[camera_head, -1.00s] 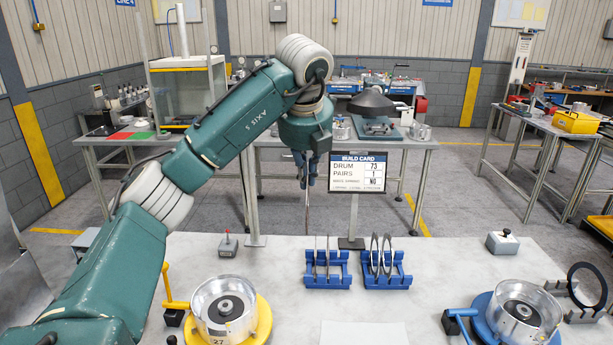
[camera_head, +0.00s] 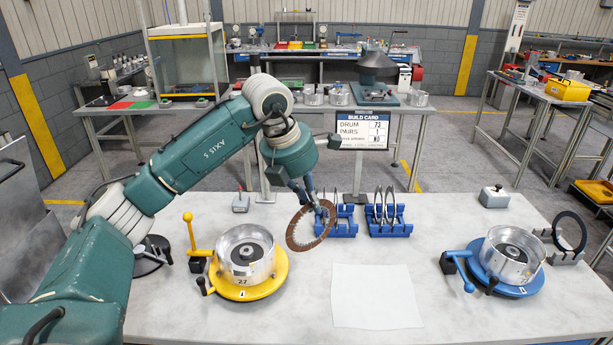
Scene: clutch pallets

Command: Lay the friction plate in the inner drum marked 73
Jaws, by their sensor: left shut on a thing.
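My left gripper (camera_head: 318,207) is shut on a brown friction plate (camera_head: 293,236), a thin ring with a toothed inner edge. It holds the plate tilted in the air, in front of the left blue rack and right of the yellow-based drum. The silver drum (camera_head: 247,270) on the yellow base reads 27. Another silver drum (camera_head: 509,263) stands on a blue base at the right; its number is too small to read surely. Both drums are open at the top with a dark hub inside. The build card (camera_head: 363,130) reads drum 73, pairs 1. My right gripper is out of view.
Two blue racks, left (camera_head: 340,228) and right (camera_head: 388,230), hold upright rings. A black ring (camera_head: 570,230) stands in a grey holder at the right. A yellow lever (camera_head: 190,235) and a blue lever (camera_head: 461,270) flank the drums. A white sheet (camera_head: 374,297) lies flat between them.

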